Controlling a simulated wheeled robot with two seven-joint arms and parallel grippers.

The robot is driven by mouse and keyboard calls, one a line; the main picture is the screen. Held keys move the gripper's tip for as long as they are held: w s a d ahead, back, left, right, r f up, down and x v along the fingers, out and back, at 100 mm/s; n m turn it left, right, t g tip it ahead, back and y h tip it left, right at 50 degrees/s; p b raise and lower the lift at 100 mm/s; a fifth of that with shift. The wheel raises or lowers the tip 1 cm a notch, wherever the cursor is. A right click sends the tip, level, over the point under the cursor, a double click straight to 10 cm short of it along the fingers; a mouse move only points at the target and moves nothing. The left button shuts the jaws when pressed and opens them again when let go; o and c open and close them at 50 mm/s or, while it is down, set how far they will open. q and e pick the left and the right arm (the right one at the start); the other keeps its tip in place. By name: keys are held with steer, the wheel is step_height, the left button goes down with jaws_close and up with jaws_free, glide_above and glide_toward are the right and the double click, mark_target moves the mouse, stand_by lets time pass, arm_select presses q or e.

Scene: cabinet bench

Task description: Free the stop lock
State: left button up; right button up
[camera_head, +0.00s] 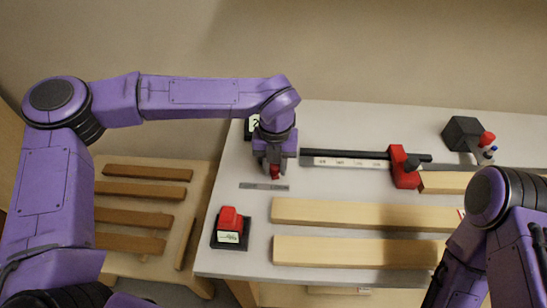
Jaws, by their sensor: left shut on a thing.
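My left gripper (274,173) points down over the left part of the bench, shut on a small red piece (275,171). The jaws hide most of this piece, and I cannot tell what it belongs to. A red stop (404,168) with a black part at its side sits on the dark rail (345,154), to the right of the gripper and apart from it. No separate lock is clear at this size. My right arm shows at the lower right, but its fingertips are not in view.
Pale boards (350,213) lie across the bench front. A black base with a red top (229,222) stands at the front left. A grey strip (263,186) lies below the left gripper. A black block (462,133) stands at the back right. Brown boards (147,172) lie on a lower table.

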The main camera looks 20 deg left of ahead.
arm_select(q)
steer(key=shift+a, duration=0.2)
steer(key=shift+s+a, duration=0.2)
steer(key=shift+a, duration=0.25)
steer(key=shift+s+a, duration=0.2)
steer(key=shift+a, duration=0.25)
steer(key=shift+a+p, duration=0.1)
steer(key=shift+p, duration=0.25)
steer(key=shift+s+a, duration=0.1)
steer(key=shift+a, duration=0.35)
steer(key=shift+a+p, duration=0.3)
steer(key=shift+a, duration=0.15)
